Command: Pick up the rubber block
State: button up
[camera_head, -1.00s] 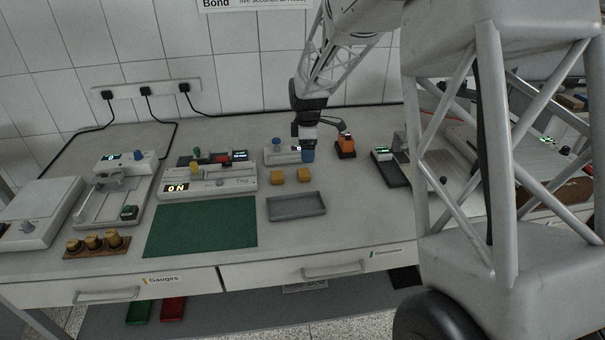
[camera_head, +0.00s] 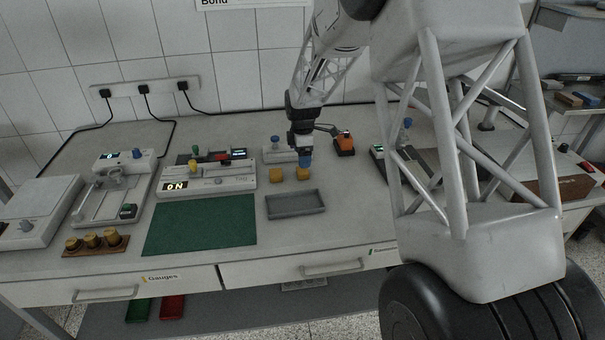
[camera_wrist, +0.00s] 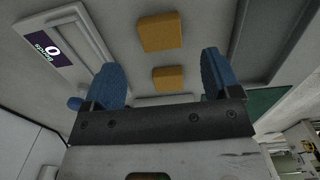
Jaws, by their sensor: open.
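Two yellow-orange blocks lie side by side on the bench: a left block (camera_head: 276,174) and a right block (camera_head: 303,174). No label shows which is the rubber block. My gripper (camera_head: 305,162) points down just above the right block and partly covers it. In the wrist view my gripper (camera_wrist: 162,76) is open, with its blue fingertips apart. One yellow block (camera_wrist: 169,78) shows between the fingertips, and the other block (camera_wrist: 160,31) lies farther up in the picture. Neither block is held.
A grey tray (camera_head: 295,205) lies in front of the blocks, with a green mat (camera_head: 200,222) to its left. A small device (camera_head: 282,154) stands close behind the blocks. An orange-and-black item (camera_head: 344,144) stands right of the gripper. Bench is clear right of the tray.

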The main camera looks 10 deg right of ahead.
aim_at(303, 170)
jog(key=shift+f, duration=0.35)
jog(key=shift+f, duration=0.15)
jog(key=shift+f, duration=2.5)
jog(key=shift+c, duration=0.5)
jog(key=c, duration=0.9)
jog(key=shift+r, duration=0.15)
